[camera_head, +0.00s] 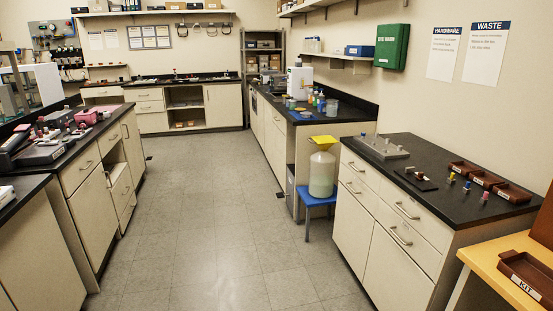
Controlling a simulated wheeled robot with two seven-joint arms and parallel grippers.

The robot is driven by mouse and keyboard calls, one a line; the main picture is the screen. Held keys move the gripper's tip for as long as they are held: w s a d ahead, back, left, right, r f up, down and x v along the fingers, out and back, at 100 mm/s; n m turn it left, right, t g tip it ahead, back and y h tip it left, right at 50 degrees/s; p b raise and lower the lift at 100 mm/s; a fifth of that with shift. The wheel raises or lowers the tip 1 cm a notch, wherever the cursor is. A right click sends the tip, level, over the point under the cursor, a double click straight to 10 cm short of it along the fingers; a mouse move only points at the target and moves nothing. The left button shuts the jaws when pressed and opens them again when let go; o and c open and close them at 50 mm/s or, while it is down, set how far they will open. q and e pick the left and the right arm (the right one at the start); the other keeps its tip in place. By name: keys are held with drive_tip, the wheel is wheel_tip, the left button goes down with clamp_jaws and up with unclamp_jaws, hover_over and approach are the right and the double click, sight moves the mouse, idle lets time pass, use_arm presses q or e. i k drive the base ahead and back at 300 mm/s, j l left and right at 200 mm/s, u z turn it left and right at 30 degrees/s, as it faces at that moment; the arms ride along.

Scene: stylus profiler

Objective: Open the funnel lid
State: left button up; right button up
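A yellow funnel (323,141) sits on top of a pale, translucent carboy (321,175). The carboy stands upright on a blue stool (318,199) in the gap between two bench sections on the right. The funnel's top looks flat and yellow, as if covered by its lid, but it is too small to tell the lid's edge or handle clearly. Neither of my grippers shows in the head view.
A black-topped bench (440,205) with drawers stands right of the stool, holding a metal plate (382,147) and brown trays (513,193). Another bench (285,97) is behind. Open grey floor (215,220) lies in front and left.

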sight(326, 139)
drive_tip(key=i, duration=2.35)
